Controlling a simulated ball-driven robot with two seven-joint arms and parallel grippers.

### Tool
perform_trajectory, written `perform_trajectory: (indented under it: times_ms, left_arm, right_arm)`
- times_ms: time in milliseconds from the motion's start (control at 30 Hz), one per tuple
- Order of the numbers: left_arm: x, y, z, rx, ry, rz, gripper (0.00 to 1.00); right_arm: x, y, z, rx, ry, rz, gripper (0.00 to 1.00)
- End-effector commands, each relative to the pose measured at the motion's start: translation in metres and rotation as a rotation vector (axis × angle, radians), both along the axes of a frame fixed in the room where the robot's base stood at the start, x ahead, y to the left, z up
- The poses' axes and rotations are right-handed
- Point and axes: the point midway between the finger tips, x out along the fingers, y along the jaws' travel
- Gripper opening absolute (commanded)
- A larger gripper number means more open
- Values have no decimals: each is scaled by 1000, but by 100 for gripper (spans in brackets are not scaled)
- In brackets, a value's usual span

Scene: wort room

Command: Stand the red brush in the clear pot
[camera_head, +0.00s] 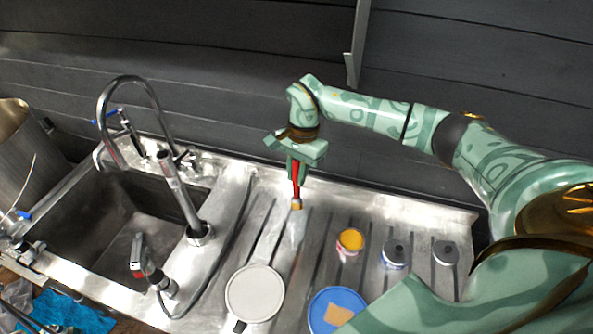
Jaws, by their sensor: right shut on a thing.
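My right gripper (297,163) hangs over the metal drainboard, pointing down, and is shut on the red brush (296,184). The brush hangs close to upright with its tan bristle end (297,204) downward. A faint see-through shape, which looks like the clear pot (293,230), shows on the drainboard just below the bristles. Its rim and edges are hard to make out, so I cannot tell whether the bristle end is above it or inside its mouth. My left gripper is out of view.
A yellow-topped can (351,240) and two grey-topped cans (396,252) (446,252) stand to the right. In front are a pale round lid or pan (255,294) and a blue disc (322,301) bearing a tan piece. The sink (120,235) and tall tap (147,88) are left.

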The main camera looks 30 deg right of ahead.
Motion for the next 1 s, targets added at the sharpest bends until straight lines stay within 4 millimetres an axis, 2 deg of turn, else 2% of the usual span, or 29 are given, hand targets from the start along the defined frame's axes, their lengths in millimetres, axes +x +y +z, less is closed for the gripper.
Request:
perform_trajectory:
  times_ms: [33,233,1000]
  left_arm:
    - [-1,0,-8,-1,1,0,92]
    - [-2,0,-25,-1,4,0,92]
    - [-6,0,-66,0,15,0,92]
  right_arm:
    - [0,0,-9,1,1,0,0]
    - [0,0,-29,1,1,1,0]
    - [0,0,-96,0,0,0,0]
